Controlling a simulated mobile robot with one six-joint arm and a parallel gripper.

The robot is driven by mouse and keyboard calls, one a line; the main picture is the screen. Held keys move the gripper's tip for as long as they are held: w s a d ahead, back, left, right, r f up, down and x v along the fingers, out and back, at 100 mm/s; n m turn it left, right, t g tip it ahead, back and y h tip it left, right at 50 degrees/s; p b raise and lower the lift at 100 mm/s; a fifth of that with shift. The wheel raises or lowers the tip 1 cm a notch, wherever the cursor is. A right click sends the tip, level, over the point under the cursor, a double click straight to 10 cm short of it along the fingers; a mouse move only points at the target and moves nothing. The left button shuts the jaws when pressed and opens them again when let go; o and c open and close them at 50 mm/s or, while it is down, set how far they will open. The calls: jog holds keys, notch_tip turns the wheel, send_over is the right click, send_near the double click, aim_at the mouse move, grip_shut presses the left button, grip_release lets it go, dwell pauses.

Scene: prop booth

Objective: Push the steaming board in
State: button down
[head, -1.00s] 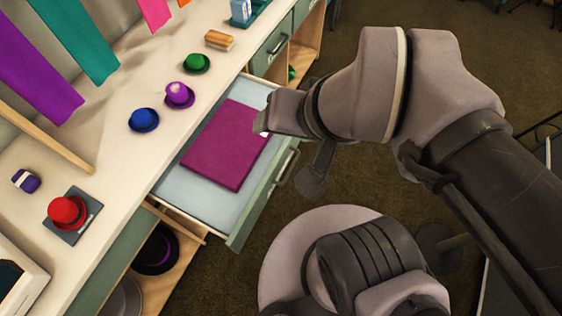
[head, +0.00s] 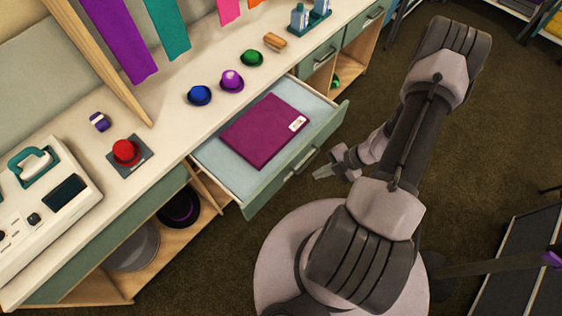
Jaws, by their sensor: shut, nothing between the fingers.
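The steaming board (head: 218,161) is a pale blue, drawer-like surface pulled out of the counter. It has a green front (head: 262,189) with a metal handle (head: 306,160). A magenta folded cloth or folder (head: 262,132) with a white label lies flat on it. My gripper (head: 322,173) is shut and empty. It appears just outside the front, close to the handle; I cannot tell whether it touches.
Open shelves lie below.

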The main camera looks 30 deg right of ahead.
jog(key=b, duration=0.3)
send_near(282, 180)
notch_tip(282, 180, down, 4)
jog(key=s, duration=0.3)
jog(key=shift+w+a+b, duration=0.2)
jog(key=shift+w+a, duration=0.15)
jog(key=shift+w, duration=0.4)
jog(key=shift+w+a+b, duration=0.15)
jog(key=shift+w+a, duration=0.2)
jog(key=shift+w, duration=0.4)
jog(key=shift+w+a+b, duration=0.2)
jog(key=shift+w+a, duration=0.15)
jog(key=shift+w, duration=0.35)
